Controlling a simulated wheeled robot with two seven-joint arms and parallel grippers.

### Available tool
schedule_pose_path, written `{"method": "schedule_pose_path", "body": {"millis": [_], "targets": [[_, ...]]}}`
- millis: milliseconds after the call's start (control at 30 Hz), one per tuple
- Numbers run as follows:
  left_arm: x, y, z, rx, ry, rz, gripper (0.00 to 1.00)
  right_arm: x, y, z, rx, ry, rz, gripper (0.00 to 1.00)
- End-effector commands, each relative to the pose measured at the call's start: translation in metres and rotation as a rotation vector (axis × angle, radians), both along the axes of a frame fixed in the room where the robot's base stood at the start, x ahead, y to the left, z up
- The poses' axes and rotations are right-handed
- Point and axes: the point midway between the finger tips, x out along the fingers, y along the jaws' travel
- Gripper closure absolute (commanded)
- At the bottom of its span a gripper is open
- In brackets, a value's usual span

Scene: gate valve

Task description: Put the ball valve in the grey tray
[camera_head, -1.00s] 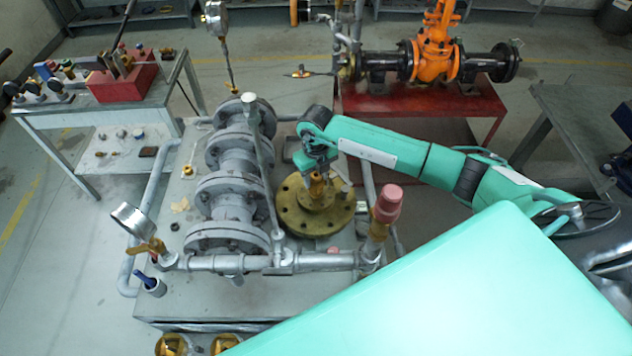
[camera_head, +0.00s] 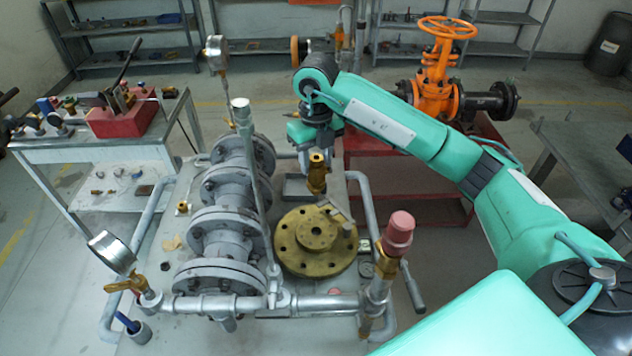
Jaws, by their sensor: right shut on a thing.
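The brass ball valve (camera_head: 316,178) hangs upright from my right gripper (camera_head: 316,153), which is shut on it. The valve is in the air behind the round brass flange (camera_head: 316,243), and it does not appear to touch it. A small grey rectangular tray (camera_head: 296,187) lies on the bench just left of the valve in the picture; its right side is partly hidden. The fingertips are small and partly covered by the wrist. My left gripper is not in view.
Grey flanged pipework (camera_head: 228,222) stands left of the flange, with an upright pipe beside it. A pink-capped fitting (camera_head: 398,235) rises at the front right. A red stand (camera_head: 425,200) with an orange gate valve (camera_head: 437,85) is behind. A side table (camera_head: 95,155) stands left.

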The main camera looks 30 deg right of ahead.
Motion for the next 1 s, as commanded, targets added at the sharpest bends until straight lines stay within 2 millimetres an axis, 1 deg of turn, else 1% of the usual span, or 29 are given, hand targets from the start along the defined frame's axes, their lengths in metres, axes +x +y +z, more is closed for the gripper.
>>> {"method": "schedule_pose_path", "body": {"millis": [100, 300, 1000], "targets": [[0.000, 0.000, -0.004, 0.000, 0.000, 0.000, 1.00, 0.000, 0.000, 0.012, 0.001, -0.002, 0.001, 1.00], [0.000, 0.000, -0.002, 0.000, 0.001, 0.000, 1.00, 0.000, 0.000, 0.023, 0.001, -0.001, 0.001, 1.00], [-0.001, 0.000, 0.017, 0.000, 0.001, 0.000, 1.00, 0.000, 0.000, 0.051, 0.000, -0.001, 0.000, 1.00]]}}
